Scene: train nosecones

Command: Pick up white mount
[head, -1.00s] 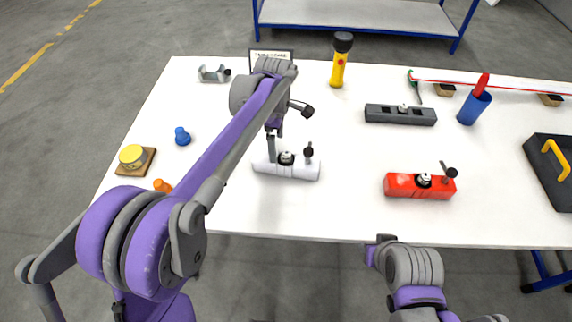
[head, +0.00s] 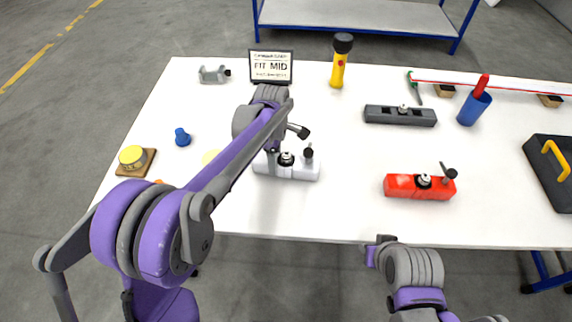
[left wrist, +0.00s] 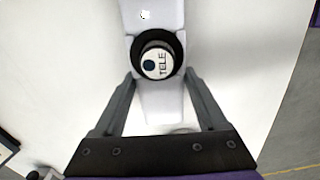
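The white mount (head: 300,171) lies on the white table near its front edge, with a round knob on top and a dark-headed lever at its right. In the left wrist view the mount (left wrist: 160,100) runs between my left gripper's fingers, and its round cap reads "TELE". My left gripper (left wrist: 160,76) is open, with one finger on each side of the mount. In the head view my left gripper (head: 272,163) is at the mount's left part, partly hidden by my arm. My right arm is low, in front of the table; its fingers cannot be made out.
A red mount (head: 419,186) lies to the right and a dark grey mount (head: 400,115) behind. A sign (head: 271,67) reading "FIT MID", a yellow flashlight (head: 339,65) and a blue cup (head: 473,107) stand farther back. A black tray (head: 555,190) is at the right.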

